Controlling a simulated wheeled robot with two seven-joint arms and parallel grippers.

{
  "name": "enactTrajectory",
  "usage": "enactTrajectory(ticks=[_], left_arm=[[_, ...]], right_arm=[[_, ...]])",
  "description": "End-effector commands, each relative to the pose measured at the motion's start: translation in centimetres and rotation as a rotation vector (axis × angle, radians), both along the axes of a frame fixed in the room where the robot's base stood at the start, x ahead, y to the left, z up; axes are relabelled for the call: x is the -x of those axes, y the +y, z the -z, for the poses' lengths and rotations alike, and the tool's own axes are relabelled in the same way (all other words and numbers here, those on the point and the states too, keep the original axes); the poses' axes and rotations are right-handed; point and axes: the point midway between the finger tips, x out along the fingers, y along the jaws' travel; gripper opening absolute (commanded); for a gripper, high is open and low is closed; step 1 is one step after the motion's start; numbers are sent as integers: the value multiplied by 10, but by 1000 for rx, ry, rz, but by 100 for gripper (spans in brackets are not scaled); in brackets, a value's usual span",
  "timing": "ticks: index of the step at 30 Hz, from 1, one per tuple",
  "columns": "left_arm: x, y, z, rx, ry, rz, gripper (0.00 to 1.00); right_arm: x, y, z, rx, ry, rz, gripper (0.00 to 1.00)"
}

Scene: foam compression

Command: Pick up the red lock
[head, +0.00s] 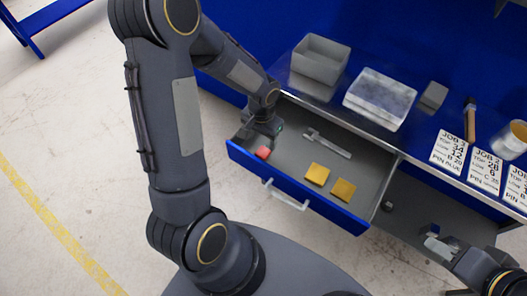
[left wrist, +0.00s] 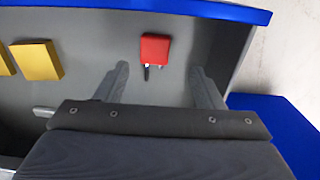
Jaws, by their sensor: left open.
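The red lock (head: 263,152) lies on the floor of the open blue-fronted drawer (head: 335,208), near its left front corner. In the left wrist view the red lock (left wrist: 155,47) shows its dark shackle pointing toward my gripper. My left gripper (left wrist: 161,76) is open, with one finger on each side of the lock's line and the lock a little beyond the fingertips, not held. In the head view my left gripper (head: 262,136) reaches down into the drawer just behind the lock. My right gripper (head: 436,242) is at the lower right, away from the drawer; its jaws are unclear.
Two yellow blocks (head: 317,174) and a grey wrench (head: 328,143) lie in the drawer. The workbench above holds a grey bin (head: 320,59), a pale translucent block (head: 380,98), job cards (head: 449,150) and a cup (head: 511,139). The drawer walls surround my left gripper.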

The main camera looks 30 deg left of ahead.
Motion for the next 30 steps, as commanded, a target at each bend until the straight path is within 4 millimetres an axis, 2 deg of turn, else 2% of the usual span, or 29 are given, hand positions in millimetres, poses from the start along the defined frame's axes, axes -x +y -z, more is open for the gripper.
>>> enactTrajectory(ticks=[10, 14, 20, 30], left_arm=[[3, -7, 48, 1, 4, 0, 62], [2, -7, 54, 1, 1, 0, 62], [2, -7, 54, 1, -1, 0, 62], [2, -7, 54, 1, 0, 0, 17]], right_arm=[[0, 0, -4, 0, 0, 0, 33], [0, 0, -4, 0, 0, 0, 33], [0, 0, -4, 0, 0, 0, 33], [0, 0, -4, 0, 0, 0, 33]])
